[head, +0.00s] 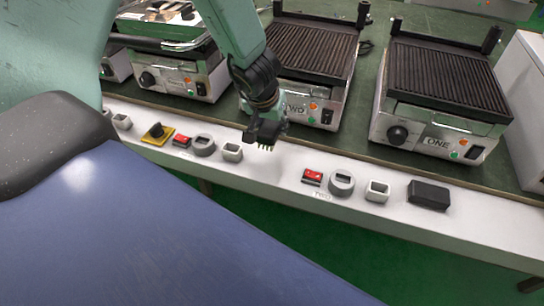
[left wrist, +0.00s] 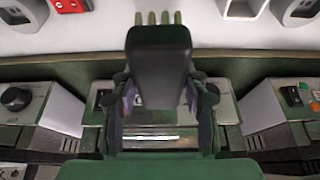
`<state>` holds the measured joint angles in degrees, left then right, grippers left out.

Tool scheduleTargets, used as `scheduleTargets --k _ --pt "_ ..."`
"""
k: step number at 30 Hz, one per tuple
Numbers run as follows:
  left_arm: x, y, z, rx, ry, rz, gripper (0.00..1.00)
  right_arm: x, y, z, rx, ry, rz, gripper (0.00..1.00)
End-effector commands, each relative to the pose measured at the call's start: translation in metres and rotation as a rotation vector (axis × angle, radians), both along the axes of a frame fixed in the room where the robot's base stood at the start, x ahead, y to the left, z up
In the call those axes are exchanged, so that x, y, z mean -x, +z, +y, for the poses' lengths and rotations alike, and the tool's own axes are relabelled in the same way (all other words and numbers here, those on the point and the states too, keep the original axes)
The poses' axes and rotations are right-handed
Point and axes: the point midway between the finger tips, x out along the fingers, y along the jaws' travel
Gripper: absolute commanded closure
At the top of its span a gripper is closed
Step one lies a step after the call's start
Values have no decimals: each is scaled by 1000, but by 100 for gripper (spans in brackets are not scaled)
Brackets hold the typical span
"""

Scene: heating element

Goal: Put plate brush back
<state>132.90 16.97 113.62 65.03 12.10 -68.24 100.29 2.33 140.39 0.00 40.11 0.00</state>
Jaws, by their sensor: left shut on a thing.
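The plate brush (head: 266,131) is a black block with short yellowish bristles at one end. My left gripper (head: 263,118) is shut on it. It is over the white front ledge (head: 292,163), in front of the grill marked TWO (head: 302,82); I cannot tell whether it touches the ledge. In the left wrist view the brush (left wrist: 158,60) sits between the two fingers of the gripper (left wrist: 157,95), bristles pointing to the picture's top. My right gripper is not in view.
The ledge holds grey and white sockets (head: 342,183), red switches (head: 312,177), a black knob on a yellow plate (head: 157,132) and a black block (head: 429,195). Grill ONE (head: 446,84) stands at right. Bare ledge shows between the left and right sockets.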

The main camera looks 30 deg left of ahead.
Motion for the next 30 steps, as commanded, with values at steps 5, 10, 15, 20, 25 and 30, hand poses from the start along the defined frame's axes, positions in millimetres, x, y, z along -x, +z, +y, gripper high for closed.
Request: scheduleTargets --k 5,10,15,20,25,30 --pt "1 -27 -1 0 0 1 85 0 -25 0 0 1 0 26" --pt "2 -47 -2 0 0 1 85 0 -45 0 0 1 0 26" --pt "2 -55 -3 0 0 1 85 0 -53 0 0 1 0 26" --pt "2 -62 -2 0 0 1 85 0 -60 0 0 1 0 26" --pt "2 -81 -2 0 0 1 85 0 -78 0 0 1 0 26" --pt "2 -92 -2 0 0 1 85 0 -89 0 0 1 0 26"
